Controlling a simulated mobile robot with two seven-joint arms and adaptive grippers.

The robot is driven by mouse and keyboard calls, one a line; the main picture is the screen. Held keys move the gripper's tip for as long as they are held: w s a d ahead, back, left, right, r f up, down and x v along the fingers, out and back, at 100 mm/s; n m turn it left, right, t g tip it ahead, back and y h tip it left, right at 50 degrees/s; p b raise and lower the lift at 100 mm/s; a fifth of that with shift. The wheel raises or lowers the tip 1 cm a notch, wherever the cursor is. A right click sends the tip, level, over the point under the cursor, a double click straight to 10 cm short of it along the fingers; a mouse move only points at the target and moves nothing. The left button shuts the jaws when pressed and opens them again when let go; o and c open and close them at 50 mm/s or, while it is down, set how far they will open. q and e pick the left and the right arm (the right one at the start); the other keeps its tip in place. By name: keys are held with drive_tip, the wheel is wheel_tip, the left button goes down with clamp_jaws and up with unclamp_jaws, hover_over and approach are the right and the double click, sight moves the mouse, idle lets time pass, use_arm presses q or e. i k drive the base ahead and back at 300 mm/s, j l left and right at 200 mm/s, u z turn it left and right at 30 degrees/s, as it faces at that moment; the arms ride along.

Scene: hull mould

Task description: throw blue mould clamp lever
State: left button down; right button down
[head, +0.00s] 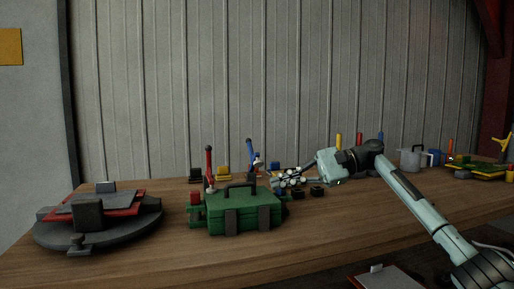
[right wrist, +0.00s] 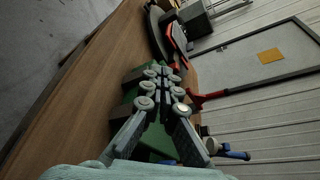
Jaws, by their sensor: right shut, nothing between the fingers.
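The blue clamp lever (head: 249,155) stands nearly upright behind the green mould (head: 240,213), with its handle tip up. In the right wrist view the blue lever (right wrist: 235,154) lies at the lower right, beside the fingers. A red lever (head: 209,165) stands left of it, and the red lever also shows in the right wrist view (right wrist: 212,96). My right gripper (head: 278,183) is shut and empty, just right of the blue lever and behind the mould's right end. In its own view the fingers (right wrist: 168,72) cover part of the mould. My left gripper is out of view.
A dark round turntable (head: 98,232) with red and grey plates stands at the left of the wooden bench (head: 310,240). Small black blocks (head: 317,191) lie near my right gripper. A grey pot (head: 410,158) and coloured parts stand at the far right. The bench front is clear.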

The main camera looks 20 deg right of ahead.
sight(252, 156)
drive_tip(key=i+l, duration=0.3)
drive_tip(key=i, duration=0.25)
drive_tip(key=i+l, duration=0.3)
drive_tip(key=i, duration=0.2)
